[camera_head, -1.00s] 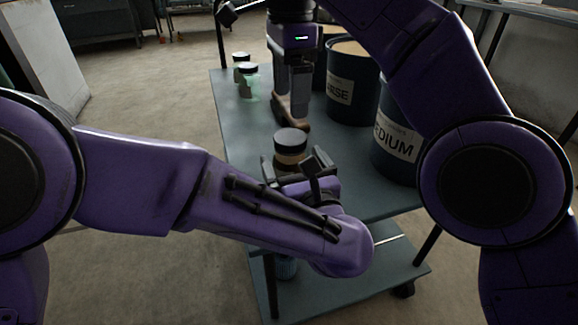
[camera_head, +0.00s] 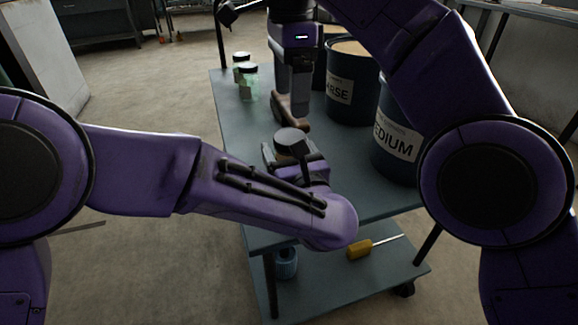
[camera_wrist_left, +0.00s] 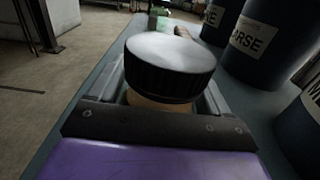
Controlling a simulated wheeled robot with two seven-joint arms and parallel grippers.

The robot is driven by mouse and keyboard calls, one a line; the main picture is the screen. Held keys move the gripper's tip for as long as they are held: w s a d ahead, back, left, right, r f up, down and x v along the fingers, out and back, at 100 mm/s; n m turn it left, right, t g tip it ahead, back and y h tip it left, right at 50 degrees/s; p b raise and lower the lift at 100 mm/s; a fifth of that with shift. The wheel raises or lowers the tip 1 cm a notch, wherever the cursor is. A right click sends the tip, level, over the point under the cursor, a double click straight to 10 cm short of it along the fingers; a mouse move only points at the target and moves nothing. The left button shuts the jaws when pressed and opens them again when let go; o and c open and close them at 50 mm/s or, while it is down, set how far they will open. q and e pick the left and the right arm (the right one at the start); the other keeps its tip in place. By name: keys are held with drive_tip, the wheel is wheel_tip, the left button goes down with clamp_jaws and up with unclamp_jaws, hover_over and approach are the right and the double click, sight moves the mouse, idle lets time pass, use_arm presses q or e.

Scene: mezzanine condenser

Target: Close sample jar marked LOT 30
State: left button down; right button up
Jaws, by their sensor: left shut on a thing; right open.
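A jar with a wide black lid (camera_head: 291,138) and a tan body stands near the front of the cart's top. The lid fills the middle of the left wrist view (camera_wrist_left: 170,68) and rests on the tan body (camera_wrist_left: 160,105); I cannot tell if it is fully seated. No lot mark is readable on this jar. My left gripper (camera_head: 293,158) is shut on the jar's body, below the lid. My right gripper (camera_head: 292,108) points down just behind the jar, open, its fingers partly overlapping in view. Two other black-lidded jars, a nearer one (camera_head: 249,84) and a farther one (camera_head: 240,66), stand at the back left.
Dark drums labelled MEDIUM (camera_head: 400,140) and COARSE, partly hidden (camera_head: 350,85), stand along the cart's right side. A yellow-handled screwdriver (camera_head: 361,249) and a blue ribbed item (camera_head: 286,265) lie on the lower shelf. The cart top (camera_head: 235,130) is clear at left.

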sight(290, 136)
drive_tip(key=m, duration=1.7)
drive_tip(key=shift+a+m, duration=0.1)
drive_tip(key=shift+m, duration=0.3)
drive_tip(key=shift+f, duration=0.15)
wheel_tip(290, 136, down, 8)
drive_tip(key=shift+r, duration=0.1)
